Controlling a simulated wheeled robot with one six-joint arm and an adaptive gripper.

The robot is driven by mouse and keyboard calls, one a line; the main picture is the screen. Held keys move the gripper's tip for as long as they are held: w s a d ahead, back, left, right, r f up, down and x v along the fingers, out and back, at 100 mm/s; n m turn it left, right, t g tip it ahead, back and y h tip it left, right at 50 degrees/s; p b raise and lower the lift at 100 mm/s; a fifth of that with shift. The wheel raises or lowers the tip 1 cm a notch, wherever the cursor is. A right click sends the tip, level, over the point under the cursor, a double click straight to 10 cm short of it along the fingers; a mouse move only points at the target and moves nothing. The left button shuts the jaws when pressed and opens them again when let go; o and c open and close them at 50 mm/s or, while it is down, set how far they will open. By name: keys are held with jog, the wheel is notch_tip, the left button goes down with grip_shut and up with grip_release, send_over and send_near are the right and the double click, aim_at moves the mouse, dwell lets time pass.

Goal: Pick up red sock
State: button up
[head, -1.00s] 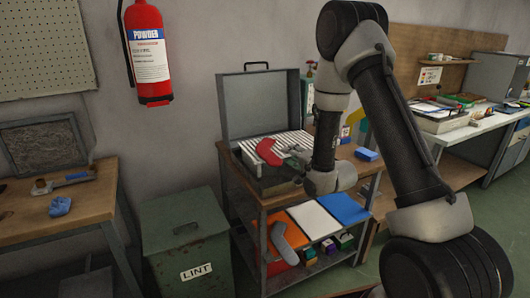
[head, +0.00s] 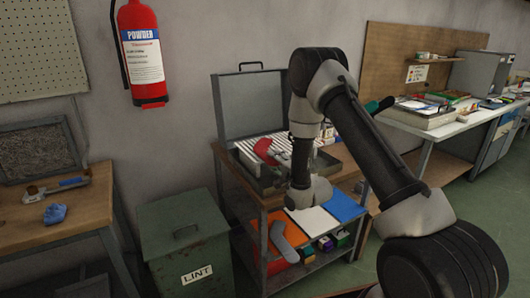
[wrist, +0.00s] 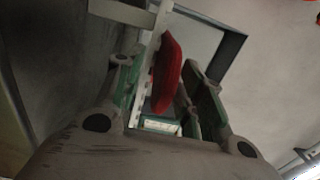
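The red sock (head: 263,147) rests on the white slatted rack (head: 226,149) in the open grey case on the cart. My gripper (head: 279,155) is just right of the sock, partly hidden by my own wrist and forearm. In the wrist view, the red sock (wrist: 166,70) shows between the two green-padded fingers (wrist: 163,95), which are spread apart. I see no clear grip on the sock. It lies close to the fingers, and I cannot tell whether it touches one.
The raised case lid (head: 247,105) stands behind the rack. Below, the cart shelf holds orange, white (head: 313,218) and blue (head: 343,206) panels, with a grey sock (head: 284,240) on the orange one. A green lint bin (head: 185,235) stands left. A blue cloth (head: 55,213) lies on the left bench.

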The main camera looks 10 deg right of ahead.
jog(key=shift+w, duration=0.1)
grip_shut()
